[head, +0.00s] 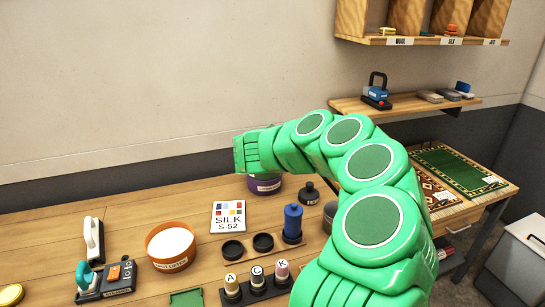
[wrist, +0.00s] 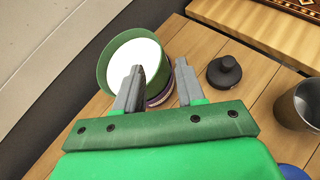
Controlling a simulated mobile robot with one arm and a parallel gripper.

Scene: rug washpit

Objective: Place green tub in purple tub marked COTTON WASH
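The green tub (wrist: 104,72), with white contents, shows in the wrist view at the upper left of my gripper (wrist: 160,68). The fingers are apart, one over the tub's inside and one outside its wall, with a clear gap beside the thin wall. The purple tub (wrist: 158,98) shows just under the green tub's lower right edge; I cannot tell if the green tub rests inside it. In the head view the purple tub (head: 265,184) stands on the bench below my wrist, its label partly legible. My arm hides the green tub and the fingertips there.
An orange tub (head: 170,246) with white contents, a SILK S-52 card (head: 229,215) and a blue bottle (head: 292,221) stand on the bench. A black stoppered weight (wrist: 223,72) and a grey metal cup (wrist: 300,104) are right of my gripper. A wall shelf (head: 420,39) is above.

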